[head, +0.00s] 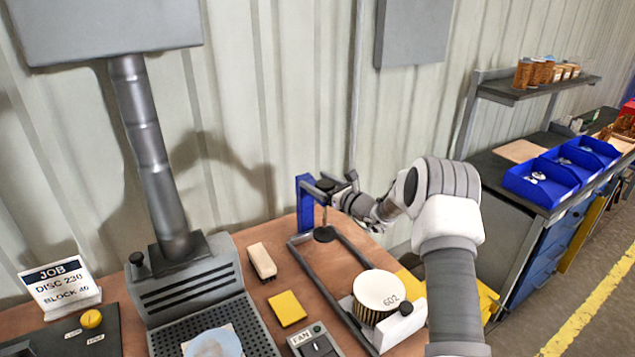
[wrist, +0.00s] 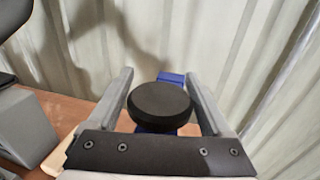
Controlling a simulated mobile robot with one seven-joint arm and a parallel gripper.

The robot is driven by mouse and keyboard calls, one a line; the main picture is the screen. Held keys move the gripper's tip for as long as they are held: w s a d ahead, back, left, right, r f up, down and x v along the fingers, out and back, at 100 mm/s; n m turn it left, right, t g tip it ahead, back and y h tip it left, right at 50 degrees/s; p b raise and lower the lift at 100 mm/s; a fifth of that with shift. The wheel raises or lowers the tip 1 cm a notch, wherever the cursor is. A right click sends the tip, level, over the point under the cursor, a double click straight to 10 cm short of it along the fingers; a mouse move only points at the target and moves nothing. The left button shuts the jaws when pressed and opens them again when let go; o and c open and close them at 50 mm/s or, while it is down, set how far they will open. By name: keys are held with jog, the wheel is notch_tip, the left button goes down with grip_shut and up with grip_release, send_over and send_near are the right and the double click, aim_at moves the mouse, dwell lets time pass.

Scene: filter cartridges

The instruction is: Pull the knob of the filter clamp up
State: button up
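The filter clamp has a blue post (head: 304,205) at the back of the wooden bench. Its black round knob (wrist: 160,101) sits between the two fingers of my gripper in the wrist view. My gripper (head: 336,184) is open around the knob, with a visible gap on each side. Below it in the head view, a thin rod runs down to a black round pad (head: 325,234) low over the grey rail frame. The white-topped cartridge marked 602 (head: 380,289) stands at the front end of the frame, apart from the pad.
A ribbed grey extraction box (head: 190,290) with a duct stands left. A brush-like block (head: 262,261), a yellow pad (head: 287,308) and a FAN switch box (head: 314,343) lie between. A JOB sign (head: 62,287) stands far left. Blue bins (head: 540,185) sit on the right bench.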

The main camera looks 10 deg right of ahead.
grip_shut()
notch_tip(320, 180, up, 5)
jog(key=shift+r+p, duration=0.1)
jog(key=shift+p, duration=0.25)
jog(key=shift+o, duration=1.8)
grip_release()
jog(key=shift+f, duration=0.2)
jog(key=b+v, duration=0.2)
jog(key=v, duration=1.5)
jog(key=shift+s+b, duration=0.2)
jog(key=shift+b, duration=0.2)
